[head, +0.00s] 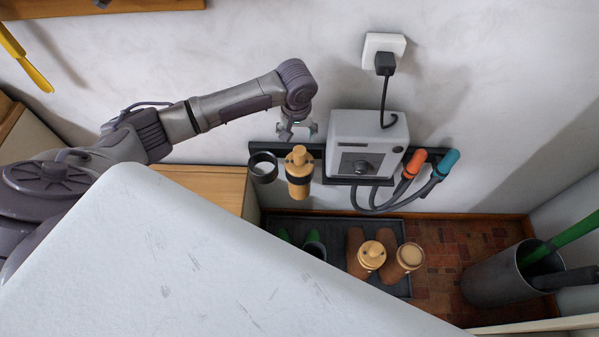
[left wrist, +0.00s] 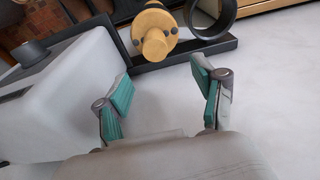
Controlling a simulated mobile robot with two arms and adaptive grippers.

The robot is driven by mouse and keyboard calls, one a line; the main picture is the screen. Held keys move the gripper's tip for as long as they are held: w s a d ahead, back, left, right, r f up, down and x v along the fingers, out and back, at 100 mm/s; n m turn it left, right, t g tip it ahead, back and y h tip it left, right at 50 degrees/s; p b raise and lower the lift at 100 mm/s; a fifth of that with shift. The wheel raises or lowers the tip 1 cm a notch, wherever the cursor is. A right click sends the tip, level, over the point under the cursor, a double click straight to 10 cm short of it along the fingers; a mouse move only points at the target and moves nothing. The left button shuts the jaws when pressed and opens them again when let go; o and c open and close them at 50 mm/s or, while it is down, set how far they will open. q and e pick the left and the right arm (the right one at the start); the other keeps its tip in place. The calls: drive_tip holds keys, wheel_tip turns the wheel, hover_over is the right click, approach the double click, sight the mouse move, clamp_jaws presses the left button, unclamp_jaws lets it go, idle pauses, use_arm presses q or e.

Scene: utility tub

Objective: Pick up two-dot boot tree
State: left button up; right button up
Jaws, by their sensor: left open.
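A tan wooden boot tree (head: 299,178) stands upright in a ring of the dark wall rack, with a knob on top. My left gripper (head: 298,132) is open and empty, close to the wall just beyond the boot tree's top. In the left wrist view its teal-padded fingers (left wrist: 161,80) are spread apart, with the boot tree beyond their tips and not between them. My right gripper is not in view.
An empty ring (head: 263,167) sits left of the boot tree. A grey box (head: 368,137) with a plug cable and orange and teal hoses is close on the right. Below, brown boots (head: 356,242) hold wooden trees on a dark tray. A white surface (head: 200,255) fills the foreground.

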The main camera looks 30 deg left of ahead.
sight(298, 150)
use_arm(q)
drive_tip(key=f, duration=0.6)
drive_tip(key=shift+w+a+f+b, duration=0.1)
drive_tip(key=shift+w+f+b, duration=0.2)
drive_tip(key=shift+w+f, duration=0.1)
drive_tip(key=shift+w+d+f, duration=0.1)
drive_tip(key=shift+f, duration=1.25)
drive_tip(key=shift+w+d+f, duration=0.1)
drive_tip(key=shift+f, duration=1.25)
clamp_jaws()
drive_tip(key=shift+r, duration=0.1)
wheel_tip(298, 150, up, 28)
drive_tip(key=p, duration=0.1)
drive_tip(key=c, duration=0.8)
unclamp_jaws()
drive_tip(key=shift+c, duration=0.2)
clamp_jaws()
